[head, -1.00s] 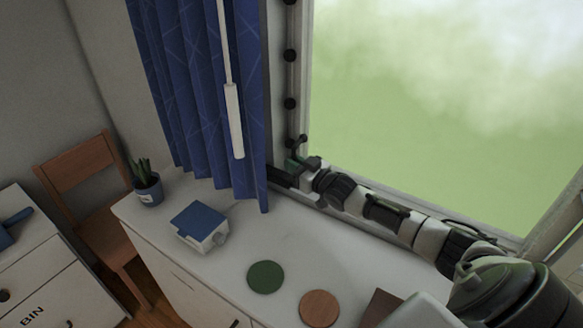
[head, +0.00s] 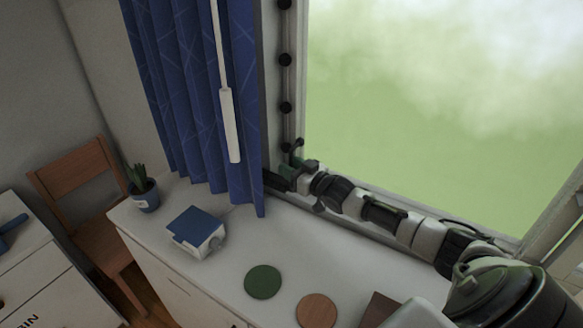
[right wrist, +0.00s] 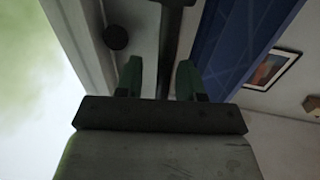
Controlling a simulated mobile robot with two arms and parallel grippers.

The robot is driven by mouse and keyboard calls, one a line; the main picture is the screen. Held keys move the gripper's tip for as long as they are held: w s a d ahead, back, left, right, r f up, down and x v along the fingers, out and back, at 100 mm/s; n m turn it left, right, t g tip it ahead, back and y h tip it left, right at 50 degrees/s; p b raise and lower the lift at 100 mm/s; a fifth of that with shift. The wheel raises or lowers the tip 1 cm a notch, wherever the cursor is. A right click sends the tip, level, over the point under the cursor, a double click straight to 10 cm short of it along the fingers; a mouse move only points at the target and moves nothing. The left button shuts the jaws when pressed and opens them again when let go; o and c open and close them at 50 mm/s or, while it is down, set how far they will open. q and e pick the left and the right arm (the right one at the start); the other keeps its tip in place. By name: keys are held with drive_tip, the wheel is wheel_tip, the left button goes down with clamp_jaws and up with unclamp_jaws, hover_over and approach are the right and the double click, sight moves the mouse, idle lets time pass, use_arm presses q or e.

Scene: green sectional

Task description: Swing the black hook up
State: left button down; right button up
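My right gripper (head: 290,166) is at the lower left corner of the window, beside the blue curtain. In the right wrist view its two green fingers (right wrist: 159,78) stand apart. A dark bar (right wrist: 172,40), which looks like the black hook, runs down into the gap between them. A clear gap shows on the bar's left side; I cannot tell whether it touches the right finger. In the head view a small dark piece (head: 298,146) shows just above the fingertips, and the rest is hidden by the gripper. My left gripper is out of view.
The blue curtain (head: 190,90) with a white hanging wand (head: 230,125) is close left of my gripper. Black knobs (head: 286,107) line the window's side. On the white counter are a blue-topped box (head: 197,228), a plant (head: 143,190) and green (head: 262,282) and brown discs (head: 317,311).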

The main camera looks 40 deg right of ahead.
drive_tip(key=shift+s, duration=0.1)
drive_tip(key=shift+s+f, duration=0.1)
drive_tip(key=shift+s, duration=0.2)
drive_tip(key=s+d+b, duration=0.1)
drive_tip(key=s+d, duration=0.1)
drive_tip(key=s, duration=0.7)
drive_tip(key=shift+s+b, duration=0.3)
drive_tip(key=shift+s, duration=0.1)
drive_tip(key=shift+r, duration=0.2)
